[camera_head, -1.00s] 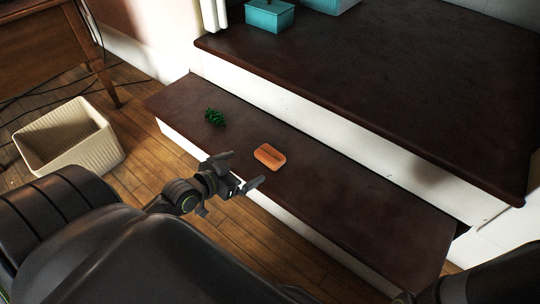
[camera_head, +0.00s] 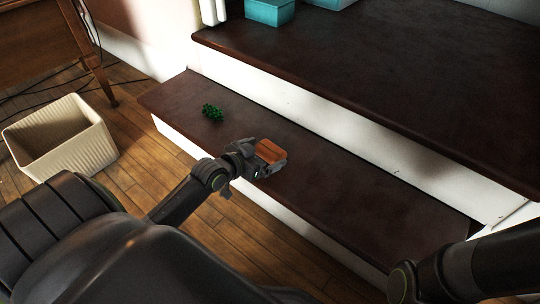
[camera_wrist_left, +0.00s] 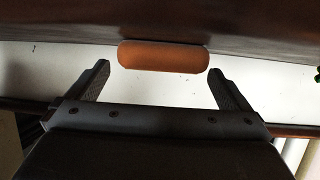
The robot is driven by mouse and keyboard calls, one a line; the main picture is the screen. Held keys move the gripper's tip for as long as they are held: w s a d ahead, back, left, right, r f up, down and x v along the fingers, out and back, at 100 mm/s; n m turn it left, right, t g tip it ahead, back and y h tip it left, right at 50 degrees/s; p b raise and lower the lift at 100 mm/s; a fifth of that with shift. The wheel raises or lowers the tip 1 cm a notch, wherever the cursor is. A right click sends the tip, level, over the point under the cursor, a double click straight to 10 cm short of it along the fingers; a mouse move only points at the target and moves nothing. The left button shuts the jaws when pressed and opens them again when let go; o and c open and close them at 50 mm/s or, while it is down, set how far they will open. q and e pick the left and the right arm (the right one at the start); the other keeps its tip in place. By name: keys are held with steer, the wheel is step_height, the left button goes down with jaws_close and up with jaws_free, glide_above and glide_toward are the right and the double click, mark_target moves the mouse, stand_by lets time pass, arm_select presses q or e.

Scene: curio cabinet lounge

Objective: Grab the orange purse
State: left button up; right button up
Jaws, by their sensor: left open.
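The orange purse (camera_head: 270,151) is a small rounded block on the lower dark brown step (camera_head: 330,190). My left gripper (camera_head: 262,160) is at the purse, its fingers on either side of the purse's near part in the head view. In the left wrist view the purse (camera_wrist_left: 163,57) lies just ahead of the open fingertips (camera_wrist_left: 160,72), roughly centred between them. It looks apart from both fingers there. My right arm (camera_head: 450,270) shows at the lower right, but its gripper is not visible.
A green grape-like cluster (camera_head: 212,112) lies on the same step, left of the purse. The upper step (camera_head: 380,80) rises behind, with teal boxes (camera_head: 269,11) at its back. A cream basket (camera_head: 62,140) stands on the floor at left.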

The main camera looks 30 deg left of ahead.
mark_target(267, 151)
arm_select(q)
steer(key=b+x, duration=0.2)
steer(key=x, duration=0.1)
steer(key=shift+a+f, duration=0.15)
steer(key=shift+f, duration=0.2)
steer(key=shift+w+b, duration=0.3)
steer(key=c, duration=0.9)
steer(key=shift+o, duration=0.2)
steer(key=shift+r, duration=0.15)
